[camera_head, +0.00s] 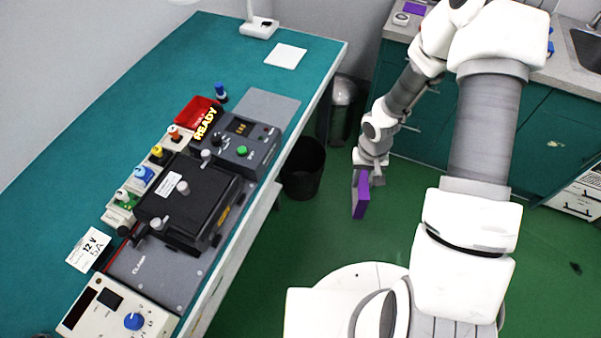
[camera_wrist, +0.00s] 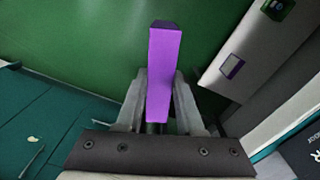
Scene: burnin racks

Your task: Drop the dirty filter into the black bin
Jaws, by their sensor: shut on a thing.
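My gripper (camera_head: 364,168) is shut on a purple-framed filter (camera_head: 361,195), which hangs upright below it with its greyish face showing to the left. In the wrist view the purple edge of the filter (camera_wrist: 165,70) sits between the two fingers of my gripper (camera_wrist: 160,112). The black bin (camera_head: 303,170) stands on the green floor beside the bench, to the left of the filter in the head view. The filter is apart from the bin. The bin's inside is dark, and I cannot make it out in the wrist view.
The teal bench (camera_head: 150,90) on the left carries the black test fixture (camera_head: 190,200) and control boxes; its edge runs close to the bin. A grey metal can (camera_head: 342,95) stands behind the bin. Another purple item (camera_head: 414,8) lies on the back counter. Green floor is open around the filter.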

